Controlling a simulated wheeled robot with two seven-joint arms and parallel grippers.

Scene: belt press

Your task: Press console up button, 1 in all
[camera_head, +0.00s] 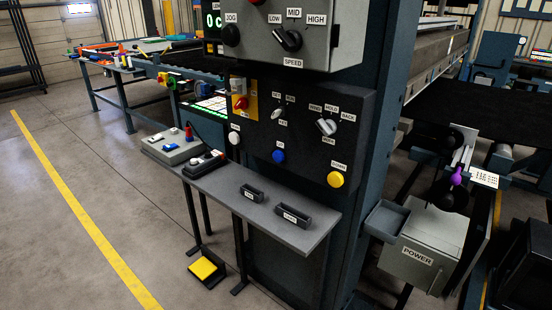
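The dark console panel (308,110) stands upright in the middle of the head view. A round blue button (278,156) sits low on it, with a small label above that seems to read UP. A yellow button (335,179), labelled DOWN, is to its right and a little lower. A white button (234,138) is to the left. The blue button is in plain sight with nothing touching it. Neither of my grippers shows in this view.
Below the panel a grey shelf (228,191) juts out, bearing two black label holders (292,215) and a grey control box (172,148). A speed box (290,28) hangs above. A yellow pedal (203,268) lies on the floor. Open floor is at left.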

